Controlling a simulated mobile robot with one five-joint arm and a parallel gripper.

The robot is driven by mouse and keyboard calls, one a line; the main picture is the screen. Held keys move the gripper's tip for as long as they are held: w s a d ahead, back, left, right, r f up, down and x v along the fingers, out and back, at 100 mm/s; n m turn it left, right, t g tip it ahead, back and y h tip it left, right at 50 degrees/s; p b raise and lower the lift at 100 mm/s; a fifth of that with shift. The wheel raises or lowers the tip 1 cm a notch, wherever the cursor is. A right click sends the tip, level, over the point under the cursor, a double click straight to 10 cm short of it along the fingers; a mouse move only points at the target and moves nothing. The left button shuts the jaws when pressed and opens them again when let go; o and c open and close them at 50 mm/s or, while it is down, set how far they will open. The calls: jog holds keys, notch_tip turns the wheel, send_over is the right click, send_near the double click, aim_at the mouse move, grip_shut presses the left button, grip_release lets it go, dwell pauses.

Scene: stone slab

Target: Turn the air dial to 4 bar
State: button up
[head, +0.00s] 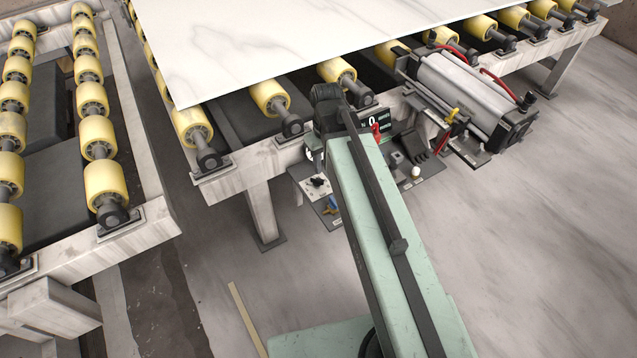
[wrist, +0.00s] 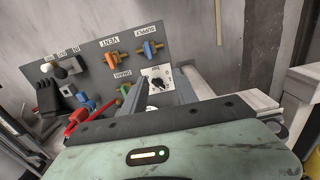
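The air dial (wrist: 157,83) is a small black knob on a white plate with dark marks, on a grey panel (wrist: 105,55) in the wrist view. It also shows in the head view (head: 318,182), left of my arm. The mark its pointer faces is too small to read. My gripper (wrist: 163,75) has its two grey fingers apart, one on each side of the dial in the wrist view. I cannot tell whether they touch the knob.
The panel also carries blue, orange and green valve handles (wrist: 149,48), a red lever (wrist: 77,118) and a black switch block (wrist: 70,97). A dark display (head: 373,121) reads 0. A roller table (head: 225,182) with a white slab (head: 270,40) stands behind. Floor right is clear.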

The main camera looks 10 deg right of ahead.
aim_at(318, 179)
jog(key=w+f+n+b, duration=0.2)
jog(key=w+f+b, duration=0.1)
jog(key=f, duration=0.1)
jog(key=w+f+n+b, duration=0.2)
jog(key=w+f+n, duration=0.1)
jog(key=f, duration=0.1)
jog(key=w+f+n+b, duration=0.2)
jog(key=w+f+b, duration=0.1)
jog(key=w+f, duration=0.1)
jog(key=shift+d+f+n+b, duration=0.1)
jog(key=shift+n+b, duration=0.2)
jog(key=shift+b, duration=0.05)
jog(key=shift+w+n, duration=0.1)
jog(key=shift+n, duration=0.2)
notch_tip(318, 179, down, 8)
jog(key=b, duration=0.7)
jog(key=shift+b, duration=0.35)
jog(key=shift+r, duration=0.3)
grip_shut()
